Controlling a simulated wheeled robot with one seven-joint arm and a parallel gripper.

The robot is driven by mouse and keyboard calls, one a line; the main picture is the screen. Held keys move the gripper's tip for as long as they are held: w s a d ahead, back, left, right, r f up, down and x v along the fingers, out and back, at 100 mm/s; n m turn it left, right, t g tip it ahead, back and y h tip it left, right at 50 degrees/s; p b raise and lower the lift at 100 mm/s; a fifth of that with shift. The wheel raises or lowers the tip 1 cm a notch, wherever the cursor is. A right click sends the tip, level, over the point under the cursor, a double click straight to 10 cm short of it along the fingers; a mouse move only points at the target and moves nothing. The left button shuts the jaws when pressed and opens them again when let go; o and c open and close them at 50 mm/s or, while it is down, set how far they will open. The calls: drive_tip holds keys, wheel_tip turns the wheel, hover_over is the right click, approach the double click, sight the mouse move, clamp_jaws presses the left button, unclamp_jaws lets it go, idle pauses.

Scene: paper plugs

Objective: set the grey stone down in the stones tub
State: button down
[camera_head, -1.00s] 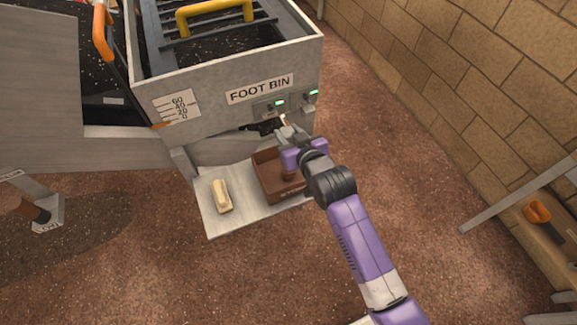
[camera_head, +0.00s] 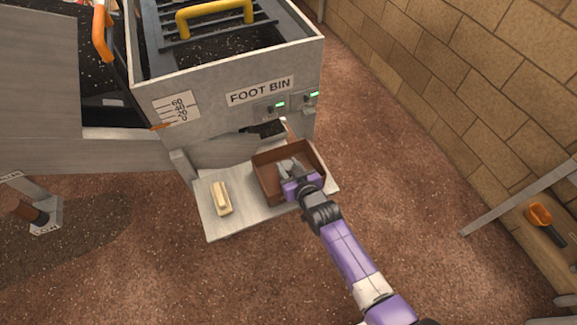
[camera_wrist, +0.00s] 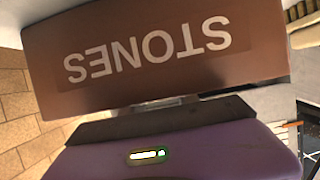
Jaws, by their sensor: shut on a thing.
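The stones tub (camera_head: 263,178) is a brown open box on a pale shelf below the foot bin. In the wrist view its wall (camera_wrist: 150,65) fills the upper part, with the word STONES upside down. My gripper (camera_head: 287,166) reaches over the tub's near side, and its grey fingers show against the tub's inside. It is shut on the grey stone, but I cannot make the stone out between the fingers. In the wrist view the fingertips are hidden behind the tub wall, and my purple gripper body is close to that wall.
A cream block-like object (camera_head: 221,198) lies on the shelf (camera_head: 228,226) left of the tub. The grey foot bin (camera_head: 225,110) rises behind, with a black part (camera_head: 265,130) jutting out above the tub. A brick wall (camera_head: 470,90) stands at right. The floor between is clear.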

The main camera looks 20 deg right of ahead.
drive_tip(key=shift+f+b, duration=0.3)
drive_tip(key=c, duration=0.9)
unclamp_jaws()
drive_tip(key=shift+r+p, duration=0.5)
drive_tip(key=shift+r, duration=0.05)
drive_tip(key=v, duration=1.2)
drive_tip(key=shift+f, duration=0.15)
